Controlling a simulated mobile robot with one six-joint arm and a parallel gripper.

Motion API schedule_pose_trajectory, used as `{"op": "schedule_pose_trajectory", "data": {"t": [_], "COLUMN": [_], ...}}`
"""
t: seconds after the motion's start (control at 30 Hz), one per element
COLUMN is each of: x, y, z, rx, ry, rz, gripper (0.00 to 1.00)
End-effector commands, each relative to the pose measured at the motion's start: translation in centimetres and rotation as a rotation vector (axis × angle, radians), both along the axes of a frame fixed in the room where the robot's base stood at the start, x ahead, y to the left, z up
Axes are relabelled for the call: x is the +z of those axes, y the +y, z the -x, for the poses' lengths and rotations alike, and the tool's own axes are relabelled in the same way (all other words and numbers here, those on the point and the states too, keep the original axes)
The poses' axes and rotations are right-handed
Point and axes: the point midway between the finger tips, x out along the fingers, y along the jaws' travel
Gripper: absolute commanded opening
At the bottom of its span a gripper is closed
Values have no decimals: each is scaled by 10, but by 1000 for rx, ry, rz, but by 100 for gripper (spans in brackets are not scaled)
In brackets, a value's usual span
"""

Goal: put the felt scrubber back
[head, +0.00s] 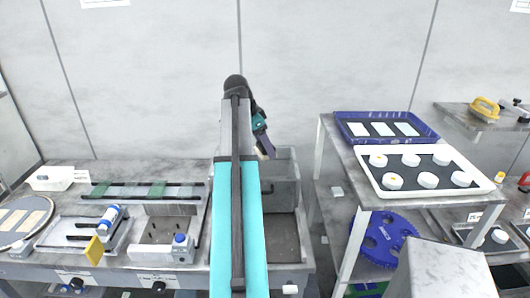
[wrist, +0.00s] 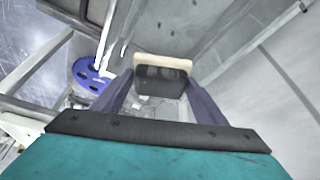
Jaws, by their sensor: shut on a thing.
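My gripper (wrist: 160,88) is shut on the felt scrubber (wrist: 161,64), a dark block with a cream felt layer along its far side. The scrubber sits between the tips of the two purple fingers. In the head view my gripper (head: 264,146) hangs beside my arm, in front of the back wall and above the grey metal basin (head: 285,163). A small cream part of the scrubber shows there at the fingertips. The rest of it is hidden by the gripper and arm.
On the right table are a blue tray (head: 350,138) and a white tray (head: 375,187) with several white pieces. A blue disc (head: 385,238) stands below. My arm hides part of the basin.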

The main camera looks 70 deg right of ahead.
Motion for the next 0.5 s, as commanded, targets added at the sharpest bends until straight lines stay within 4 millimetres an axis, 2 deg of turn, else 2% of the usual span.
{"op": "schedule_pose_trajectory", "data": {"t": [0.33,0.5], "x": [-2,-14], "y": [1,2], "z": [0,1], "rx": [0,0], "ry": [0,1], "rz": [0,-2], "gripper": [45,45]}}
